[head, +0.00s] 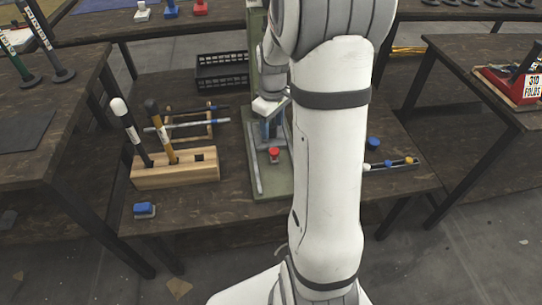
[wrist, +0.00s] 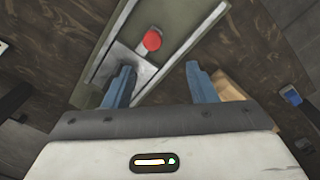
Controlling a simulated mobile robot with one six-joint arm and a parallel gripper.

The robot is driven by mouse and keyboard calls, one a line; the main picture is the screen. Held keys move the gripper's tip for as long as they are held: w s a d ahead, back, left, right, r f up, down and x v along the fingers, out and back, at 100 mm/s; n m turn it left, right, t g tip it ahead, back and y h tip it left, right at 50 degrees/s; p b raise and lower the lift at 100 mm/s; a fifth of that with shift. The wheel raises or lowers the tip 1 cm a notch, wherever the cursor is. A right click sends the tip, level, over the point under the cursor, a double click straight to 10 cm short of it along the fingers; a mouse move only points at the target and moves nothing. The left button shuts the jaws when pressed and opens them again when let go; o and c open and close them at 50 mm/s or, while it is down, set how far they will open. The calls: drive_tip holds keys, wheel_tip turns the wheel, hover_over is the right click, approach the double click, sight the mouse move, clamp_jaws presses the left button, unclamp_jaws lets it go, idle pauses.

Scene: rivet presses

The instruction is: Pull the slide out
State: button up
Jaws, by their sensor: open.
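The slide (wrist: 124,60) is a grey metal plate with a red knob (wrist: 152,40), lying between pale rails on the green press base (wrist: 185,22). In the head view the red knob (head: 274,154) shows near the front part of the base (head: 272,188). My gripper (wrist: 158,68) is open, with two blue fingers apart and nothing between them. In the wrist view the knob appears just beyond the fingertips, near the middle of the gap; I cannot tell the height between them. In the head view my arm hides the right side of the press.
A wooden rack (head: 178,174) with two upright-handled tools stands left of the press. A blue-topped block (head: 145,210) lies at the bench's front left. A black crate (head: 222,72) stands behind.

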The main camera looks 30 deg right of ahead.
sight(275, 151)
drive_tip(key=f+b, duration=0.1)
drive_tip(key=f, duration=0.3)
drive_tip(key=d+f+b, duration=0.1)
drive_tip(key=f, duration=0.3)
drive_tip(key=f+b, duration=0.1)
drive_tip(key=f, duration=0.2)
drive_tip(key=shift+w+d+f+b, duration=0.15)
drive_tip(key=shift+w+f+b, duration=0.2)
drive_tip(key=shift+w+f, duration=0.05)
drive_tip(key=shift+c, duration=0.4)
